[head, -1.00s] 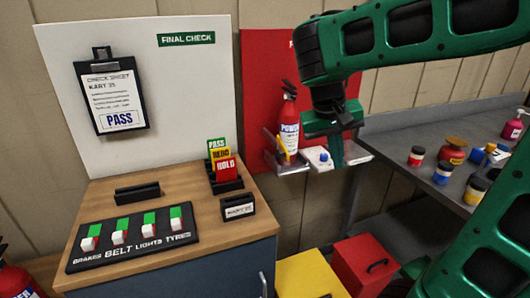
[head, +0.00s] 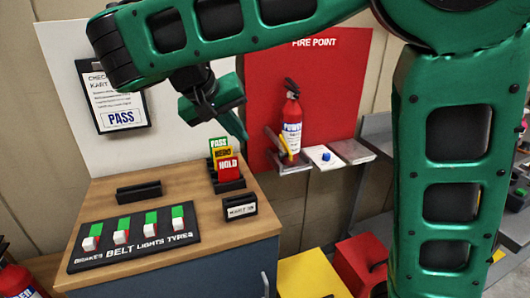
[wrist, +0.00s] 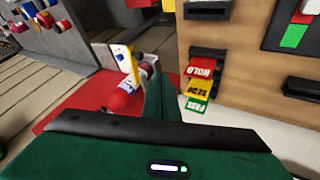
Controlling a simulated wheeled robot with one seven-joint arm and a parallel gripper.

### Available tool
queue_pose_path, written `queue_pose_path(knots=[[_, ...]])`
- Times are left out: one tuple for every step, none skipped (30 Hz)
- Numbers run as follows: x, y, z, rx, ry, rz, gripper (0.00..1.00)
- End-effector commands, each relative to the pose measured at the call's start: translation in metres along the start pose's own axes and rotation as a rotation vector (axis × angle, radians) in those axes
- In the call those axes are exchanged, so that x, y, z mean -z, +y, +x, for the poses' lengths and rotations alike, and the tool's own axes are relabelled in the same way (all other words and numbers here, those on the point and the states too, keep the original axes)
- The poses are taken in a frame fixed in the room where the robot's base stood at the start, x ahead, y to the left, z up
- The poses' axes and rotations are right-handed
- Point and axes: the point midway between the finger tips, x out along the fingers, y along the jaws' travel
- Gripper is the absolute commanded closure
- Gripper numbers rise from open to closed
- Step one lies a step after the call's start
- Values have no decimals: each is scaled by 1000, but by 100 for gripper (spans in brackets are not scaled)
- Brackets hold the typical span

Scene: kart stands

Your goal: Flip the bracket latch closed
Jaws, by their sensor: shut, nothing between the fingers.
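The red fire extinguisher (head: 291,118) stands upright in a grey bracket (head: 294,167) on the red fire point panel (head: 325,90). The yellow bracket latch (head: 286,146) slants across the extinguisher's lower front, its upper end leaning left in the head view. In the wrist view the latch (wrist: 131,65) sticks out beside the extinguisher (wrist: 125,97). My gripper (head: 244,137) is shut and empty, pointing down to the left of the extinguisher and apart from the latch. In the wrist view its fingers (wrist: 160,88) hide part of the bracket.
PASS, REDO and HOLD cards (head: 226,162) stand in a rack on the wooden cabinet top (head: 180,200), close below my gripper. Small shelves (head: 352,151) sit right of the bracket, one bearing a blue button. Yellow (head: 310,277) and red (head: 362,265) boxes stand below.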

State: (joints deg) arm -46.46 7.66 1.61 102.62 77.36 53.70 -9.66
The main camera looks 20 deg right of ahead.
Motion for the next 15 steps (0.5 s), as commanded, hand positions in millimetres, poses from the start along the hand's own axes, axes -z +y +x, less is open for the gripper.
queue_pose_path(knots=[[0, 0, 0, 0, 0, 0, 100], [0, 0, 0, 0, 0, 0, 100], [0, 0, 0, 0, -1, 0, 100], [0, 1, 0, 0, -1, 1, 100], [0, 1, 1, 0, -1, 1, 100], [0, 1, 1, 0, -1, 1, 100], [0, 1, 1, -1, -1, 1, 100], [0, 1, 2, -1, -1, 1, 100], [0, 2, 3, -2, -2, 2, 100], [0, 2, 5, -2, -2, 2, 100], [0, 2, 8, -3, -2, 2, 100], [0, 2, 11, -3, -3, 1, 100], [0, 2, 15, -4, -3, 1, 100], [0, 3, 19, -4, -3, 2, 100], [0, 3, 26, -5, -4, 1, 100]])
